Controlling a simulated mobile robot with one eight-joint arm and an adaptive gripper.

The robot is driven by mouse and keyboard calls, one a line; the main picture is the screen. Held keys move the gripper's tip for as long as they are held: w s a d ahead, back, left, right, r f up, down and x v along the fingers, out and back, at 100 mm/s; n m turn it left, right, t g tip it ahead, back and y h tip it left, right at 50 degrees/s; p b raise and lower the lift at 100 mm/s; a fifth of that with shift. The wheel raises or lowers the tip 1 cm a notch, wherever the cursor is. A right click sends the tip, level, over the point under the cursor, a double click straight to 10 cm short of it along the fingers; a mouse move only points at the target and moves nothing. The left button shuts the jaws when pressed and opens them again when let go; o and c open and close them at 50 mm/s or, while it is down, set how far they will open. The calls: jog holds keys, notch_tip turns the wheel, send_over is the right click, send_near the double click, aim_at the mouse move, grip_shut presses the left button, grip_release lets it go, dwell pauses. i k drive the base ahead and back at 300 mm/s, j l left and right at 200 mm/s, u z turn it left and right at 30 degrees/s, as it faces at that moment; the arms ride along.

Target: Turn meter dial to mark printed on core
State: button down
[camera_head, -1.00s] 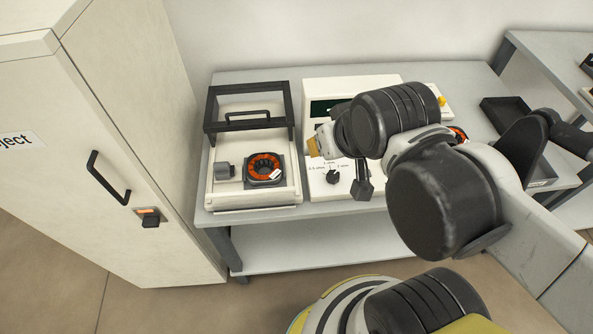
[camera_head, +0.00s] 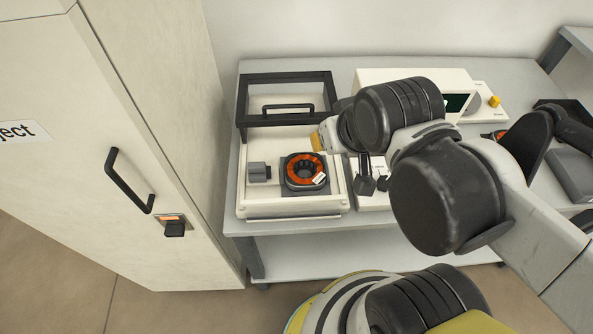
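The core (camera_head: 305,170), an orange wire ring with a small white label, sits in the dark square holder of the left tester; its print is too small to read. The meter (camera_head: 374,203) is a white box right of it, mostly hidden behind my arm. Its small black dial (camera_head: 383,183) shows at the edge of my arm, pointer unclear. My gripper (camera_head: 365,181) hangs in front of the meter, just left of the dial in the picture. Only a dark finger part shows, so its opening and any contact are hidden.
The tester's black-framed cover (camera_head: 286,76) stands raised behind the core. A grey block (camera_head: 259,172) sits left of the core. A white cabinet (camera_head: 150,130) with a black handle closely flanks the table (camera_head: 345,68) at left. A yellow knob (camera_head: 495,101) is at back right.

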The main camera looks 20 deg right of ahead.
aim_at(383, 183)
jog(key=k+l+z, duration=0.2)
jog(key=k+l, duration=0.3)
jog(key=k+l+z, duration=0.25)
jog(key=k+l, duration=0.2)
jog(key=l, duration=0.25)
